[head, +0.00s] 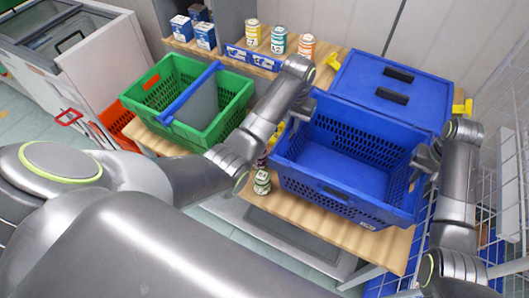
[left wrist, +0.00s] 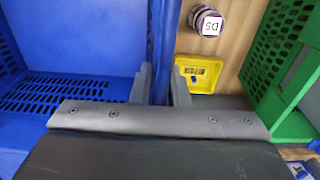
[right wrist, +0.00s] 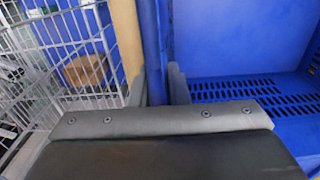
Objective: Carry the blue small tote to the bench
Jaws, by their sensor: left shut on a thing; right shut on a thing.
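The blue small tote (head: 330,200) is empty and upright over the wooden bench (head: 385,245) in the head view. My left gripper (head: 299,108) is shut on the tote's left wall; the left wrist view shows that rim (left wrist: 164,40) between its fingers. My right gripper (head: 427,158) is shut on the right wall; the right wrist view shows this rim (right wrist: 151,50) between its fingers. I cannot tell whether the tote's bottom touches the bench top.
A green tote (head: 215,130) with a grey and blue divider stands left on the bench. A blue lidded box (head: 425,95) is behind. A small can (head: 262,183) stands near the tote's front left. Cans and boxes line the back shelf. A white wire rack (right wrist: 80,40) is close on the right.

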